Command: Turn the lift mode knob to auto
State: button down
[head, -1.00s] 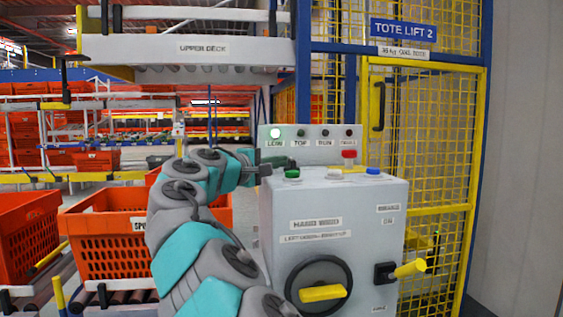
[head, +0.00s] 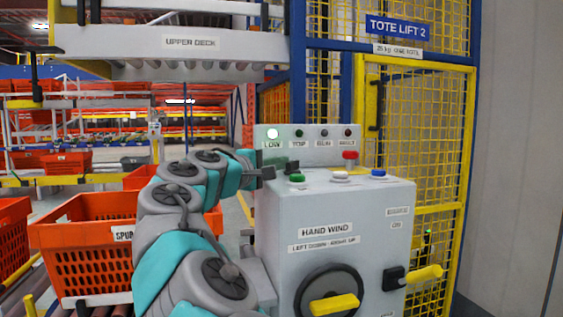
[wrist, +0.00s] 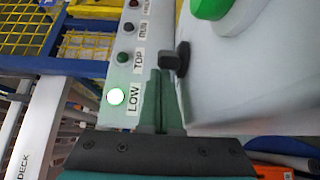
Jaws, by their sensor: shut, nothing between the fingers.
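The control box (head: 350,215) stands right of my arm in the head view.
Green (head: 297,177), white (head: 340,177), red (head: 350,156) and blue (head: 378,173) buttons are on the box top. A hand wheel (head: 333,293) and yellow lever (head: 425,273) are on its front. A yellow mesh cage (head: 415,130) stands behind. An orange tote (head: 90,255) is at left.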

jog(key=shift+w+d+p, duration=0.15)
jog(key=shift+w+p, duration=0.3)
jog(key=shift+p, duration=0.15)
jog(key=shift+s, duration=0.1)
dwell(0.6)
